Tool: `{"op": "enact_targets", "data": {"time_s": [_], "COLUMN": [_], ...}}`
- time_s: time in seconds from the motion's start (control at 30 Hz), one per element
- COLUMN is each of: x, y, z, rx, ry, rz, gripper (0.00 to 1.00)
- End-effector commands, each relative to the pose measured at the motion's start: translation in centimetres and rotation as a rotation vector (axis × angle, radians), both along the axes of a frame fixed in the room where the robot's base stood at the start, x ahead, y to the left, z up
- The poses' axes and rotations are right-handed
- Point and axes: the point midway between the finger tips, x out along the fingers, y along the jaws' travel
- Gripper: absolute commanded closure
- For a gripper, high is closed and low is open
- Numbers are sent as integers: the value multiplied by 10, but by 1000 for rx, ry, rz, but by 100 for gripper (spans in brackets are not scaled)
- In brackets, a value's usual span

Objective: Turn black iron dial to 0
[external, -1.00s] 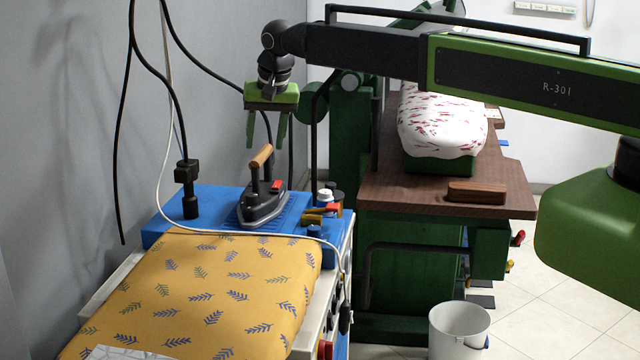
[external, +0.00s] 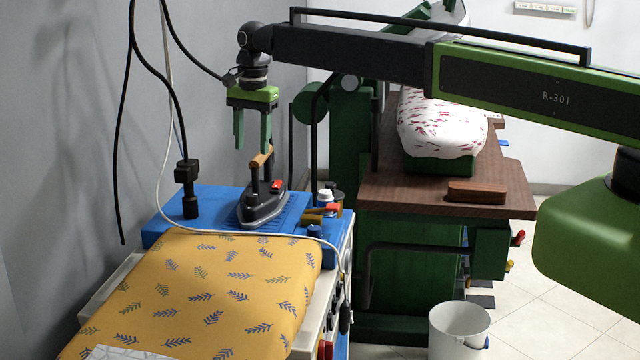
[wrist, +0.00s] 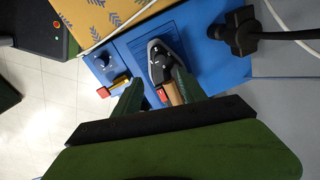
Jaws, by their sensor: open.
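The black iron (external: 262,210) stands on the blue top of the ironing unit, its wooden handle (external: 262,155) raised above it. A small red part (external: 277,186) sits on the iron. The iron also shows in the wrist view (wrist: 158,62), partly hidden by one finger. I cannot make out a dial with a readable mark on the iron. My gripper (external: 253,146) is open and empty, pointing down. Its fingers are close to the top of the handle, and one overlaps it in the external view; whether they touch is unclear.
Brass and red fittings (external: 325,211) stand right of the iron. A black cable connector (external: 187,190) stands to its left. A pale hose (external: 215,235) crosses the front of the blue top. A yellow leaf-patterned board (external: 200,290) lies in front. Hanging cables run beside the wall.

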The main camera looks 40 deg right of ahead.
Motion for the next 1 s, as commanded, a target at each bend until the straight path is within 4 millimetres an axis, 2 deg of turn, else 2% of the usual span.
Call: {"op": "enact_targets", "data": {"time_s": [0.03, 0.5, 0.63, 0.9, 1.0], "x": [1, 4, 5, 5, 5], "y": [0, 3, 3, 3, 3], "z": [-23, -118, -128, -126, -126], "rx": [0, 0, 0, 0, 0], "ry": [0, 0, 0, 0, 0], "rz": [0, 0, 1, 1, 1], "gripper": [51, 51, 51, 51, 63]}}
